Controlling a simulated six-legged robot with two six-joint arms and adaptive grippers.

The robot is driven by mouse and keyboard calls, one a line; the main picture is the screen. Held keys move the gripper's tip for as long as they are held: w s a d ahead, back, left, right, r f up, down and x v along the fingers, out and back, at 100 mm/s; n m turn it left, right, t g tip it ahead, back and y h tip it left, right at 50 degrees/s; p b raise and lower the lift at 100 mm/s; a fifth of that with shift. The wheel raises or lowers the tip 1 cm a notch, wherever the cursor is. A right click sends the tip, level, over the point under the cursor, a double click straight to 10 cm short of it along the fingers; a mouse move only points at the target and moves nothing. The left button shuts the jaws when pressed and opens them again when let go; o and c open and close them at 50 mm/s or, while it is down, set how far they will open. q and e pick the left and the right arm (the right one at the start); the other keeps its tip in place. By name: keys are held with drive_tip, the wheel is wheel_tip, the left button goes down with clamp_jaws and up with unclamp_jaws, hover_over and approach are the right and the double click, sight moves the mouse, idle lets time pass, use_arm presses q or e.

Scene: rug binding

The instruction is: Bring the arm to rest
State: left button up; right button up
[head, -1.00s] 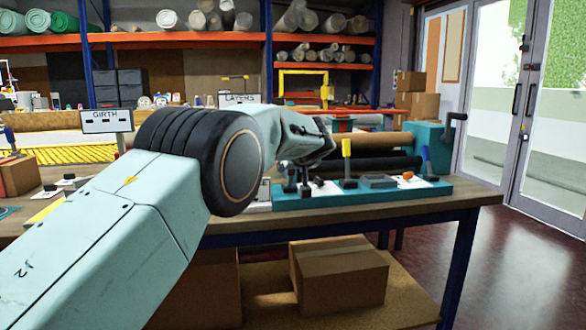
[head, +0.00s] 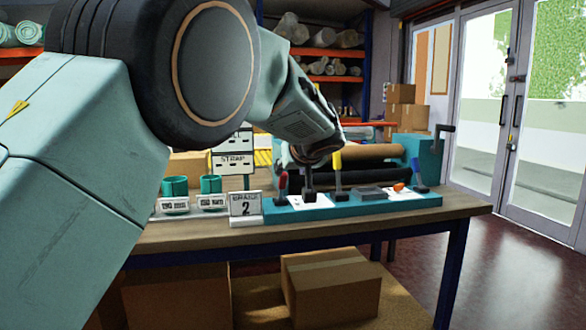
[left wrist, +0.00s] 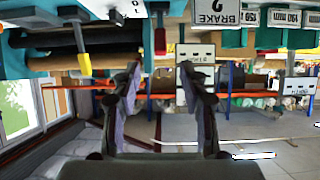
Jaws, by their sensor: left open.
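My left arm (head: 240,75) crosses the head view from the left, its big dark joint filling the upper left. My left gripper (head: 316,158) hangs above the teal lever base (head: 438,200) on the bench, partly hidden by its own wrist. In the left wrist view, which is upside down, its two fingers (left wrist: 162,88) stand apart with nothing between them. The yellow-handled lever (head: 338,162) and red-handled lever (head: 282,182) stand near it; both also show in the wrist view. I cannot tell from the head view how far the fingers are from the base. My right gripper is out of view.
A BRAKE 2 sign (head: 244,204) and teal cups (head: 175,187) stand left of the base. Dark and brown rolls (head: 365,152) lie behind it, with a crank (head: 441,138) at right. Cardboard boxes (head: 330,284) sit under the bench (head: 400,219). Floor at right is clear.

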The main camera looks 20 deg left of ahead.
use_arm(q)
drive_tip(key=shift+s+d+r, duration=0.15)
drive_tip(key=shift+s+d, duration=0.05)
drive_tip(key=shift+s, duration=0.15)
idle(0.3)
drive_tip(key=s+d+f+m+h, duration=0.1)
drive_tip(key=d+f+m+h, duration=0.25)
drive_tip(key=f, duration=0.35)
drive_tip(key=s+d+f+m+h, duration=0.2)
drive_tip(key=f+m, duration=0.2)
drive_tip(key=f, duration=0.2)
drive_tip(key=s+f+g+h+p, duration=0.1)
drive_tip(key=s+f+g+p, duration=0.1)
drive_tip(key=s+f, duration=0.55)
drive_tip(key=s+f+g+h+p, duration=0.1)
drive_tip(key=s+f, duration=0.4)
drive_tip(key=f, duration=0.5)
drive_tip(key=s+a+f+g+p, duration=0.1)
drive_tip(key=s+f+g+p, duration=0.1)
drive_tip(key=s, duration=1)
drive_tip(key=s+a+f+n+g+p, duration=0.1)
drive_tip(key=s+f, duration=0.4)
drive_tip(key=s, duration=0.8)
drive_tip(key=s+a+f+g+y+p, duration=0.1)
drive_tip(key=s+a+f+g+p, duration=0.2)
drive_tip(key=s, duration=1)
drive_tip(key=shift+s+a+f+n+g, duration=0.15)
drive_tip(key=shift+a+f+n+g, duration=0.15)
drive_tip(key=shift+g, duration=0.4)
